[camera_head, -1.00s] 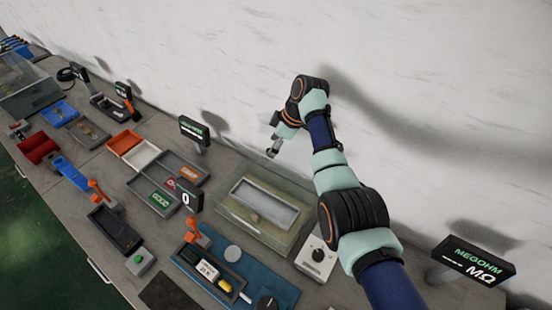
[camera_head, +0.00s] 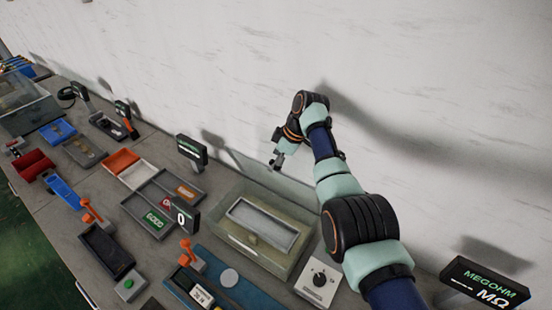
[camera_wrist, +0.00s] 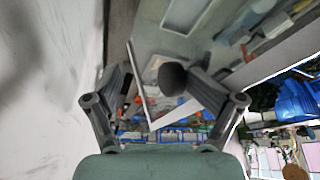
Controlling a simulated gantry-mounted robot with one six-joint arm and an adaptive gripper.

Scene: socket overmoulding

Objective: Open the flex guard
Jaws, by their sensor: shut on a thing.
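The flex guard (camera_head: 262,176) looks like a clear panel standing up along the back of a clear-walled box, near the wall. Its far edge is faint against the white wall. A pale grey tray (camera_head: 285,236) lies inside the box. My gripper (camera_head: 276,163) is at the upper part of the panel, above the back of the box. In the wrist view my gripper (camera_wrist: 160,85) has its two fingers close around a dark round knob (camera_wrist: 173,77) in front of the clear panel (camera_wrist: 192,30). The exact contact is hard to see.
A grey dial box (camera_head: 318,281) stands right of the clear box. A megohm display (camera_head: 486,281) is at the lower right. A small display (camera_head: 185,215) and several trays (camera_head: 165,203) stand to the left. The white wall is close behind my gripper.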

